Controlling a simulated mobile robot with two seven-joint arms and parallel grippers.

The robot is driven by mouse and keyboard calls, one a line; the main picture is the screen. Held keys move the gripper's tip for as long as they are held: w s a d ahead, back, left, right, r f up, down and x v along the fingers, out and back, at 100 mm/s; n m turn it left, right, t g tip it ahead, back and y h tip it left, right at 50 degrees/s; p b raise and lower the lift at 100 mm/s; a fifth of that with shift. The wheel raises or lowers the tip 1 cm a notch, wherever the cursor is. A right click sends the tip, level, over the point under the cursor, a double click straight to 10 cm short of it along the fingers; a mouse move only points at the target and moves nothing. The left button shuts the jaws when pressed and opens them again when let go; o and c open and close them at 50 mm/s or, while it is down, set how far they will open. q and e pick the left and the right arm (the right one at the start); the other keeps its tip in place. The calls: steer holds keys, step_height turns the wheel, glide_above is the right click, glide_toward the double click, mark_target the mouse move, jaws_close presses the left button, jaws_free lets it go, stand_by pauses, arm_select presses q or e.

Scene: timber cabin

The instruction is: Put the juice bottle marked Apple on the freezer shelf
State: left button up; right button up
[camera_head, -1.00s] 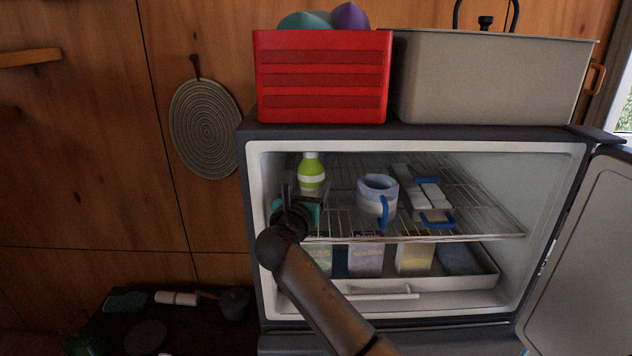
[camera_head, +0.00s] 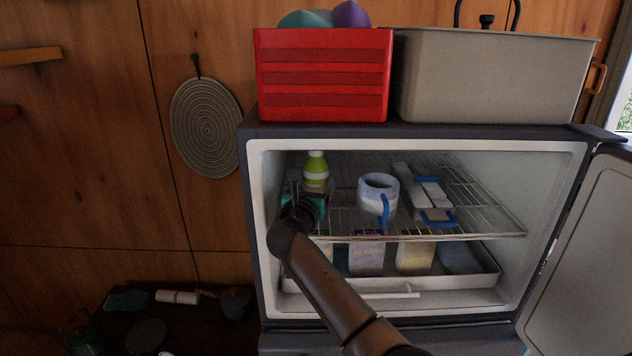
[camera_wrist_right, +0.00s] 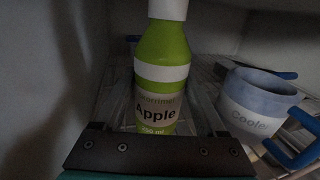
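The Apple juice bottle (camera_head: 317,171) is green with a white band and pale cap. It stands upright on the wire freezer shelf (camera_head: 470,205), at its left side. In the right wrist view the label of the bottle (camera_wrist_right: 160,112) reads "Apple"; its base is hidden behind my gripper. My right gripper (camera_head: 305,200) is inside the freezer, at the front left of the shelf, right in front of the bottle. Its fingers (camera_wrist_right: 175,130) look apart, with a gap beside the bottle. My left gripper is not in view.
A pale "Cooler" mug (camera_head: 378,193) with a blue handle stands right of the bottle. A blue-handled tray (camera_head: 425,195) lies farther right. Cartons (camera_head: 366,255) stand below. The freezer's left wall (camera_head: 267,215) is close to my gripper. The freezer door (camera_head: 590,255) is open.

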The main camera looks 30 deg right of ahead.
steer(key=o, duration=0.3)
steer(key=shift+r, duration=0.15)
steer(key=v, duration=1.2)
